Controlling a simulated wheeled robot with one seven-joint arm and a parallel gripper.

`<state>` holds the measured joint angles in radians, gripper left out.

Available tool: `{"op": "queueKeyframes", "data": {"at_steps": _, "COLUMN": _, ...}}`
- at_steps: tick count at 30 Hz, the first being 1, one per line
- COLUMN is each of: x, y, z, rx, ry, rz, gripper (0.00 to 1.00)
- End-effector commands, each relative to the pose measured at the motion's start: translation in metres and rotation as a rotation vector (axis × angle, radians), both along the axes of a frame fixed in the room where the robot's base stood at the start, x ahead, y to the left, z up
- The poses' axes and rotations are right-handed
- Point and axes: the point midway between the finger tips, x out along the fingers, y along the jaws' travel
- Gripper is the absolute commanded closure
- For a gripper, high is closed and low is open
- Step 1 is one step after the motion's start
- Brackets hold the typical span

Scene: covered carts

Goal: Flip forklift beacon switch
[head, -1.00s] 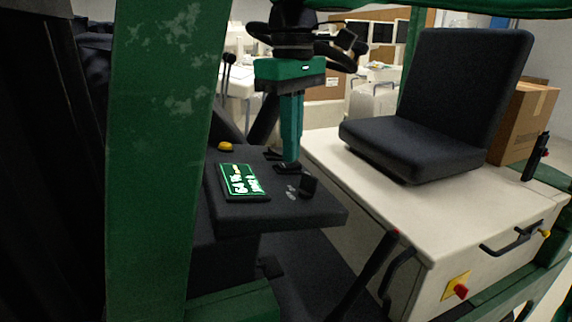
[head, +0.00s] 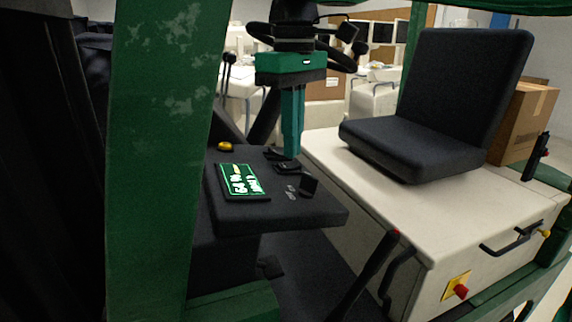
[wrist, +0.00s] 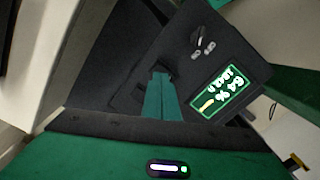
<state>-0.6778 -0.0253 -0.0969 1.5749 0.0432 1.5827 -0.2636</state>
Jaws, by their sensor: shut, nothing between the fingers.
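A black control console carries small black rocker switches (head: 287,168) beside its far edge; no label tells which is the beacon's. My gripper (head: 292,154), with teal fingers pressed together, points down just above these switches. A small gap seems to show between the fingertips and the nearer switch. In the wrist view the closed fingers (wrist: 161,76) end over a dark switch and partly hide it, so its tilt cannot be told.
The console has a lit green display (head: 243,182), a black knob (head: 309,186) and a yellow button (head: 225,147). A green post (head: 160,150) stands at left. A black seat (head: 430,110) sits on the cream body, with a red button (head: 461,291) below.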

Motion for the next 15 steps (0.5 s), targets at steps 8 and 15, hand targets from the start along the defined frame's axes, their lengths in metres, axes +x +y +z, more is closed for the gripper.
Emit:
{"op": "queueKeyframes", "data": {"at_steps": 8, "x": 0.000, "y": -0.001, "z": 0.021, "rx": -0.003, "ry": -0.005, "rz": 0.000, "gripper": 1.00}}
{"op": "queueKeyframes", "data": {"at_steps": 15, "x": -0.001, "y": -0.001, "z": 0.037, "rx": -0.006, "ry": -0.007, "rz": 0.002, "gripper": 1.00}}
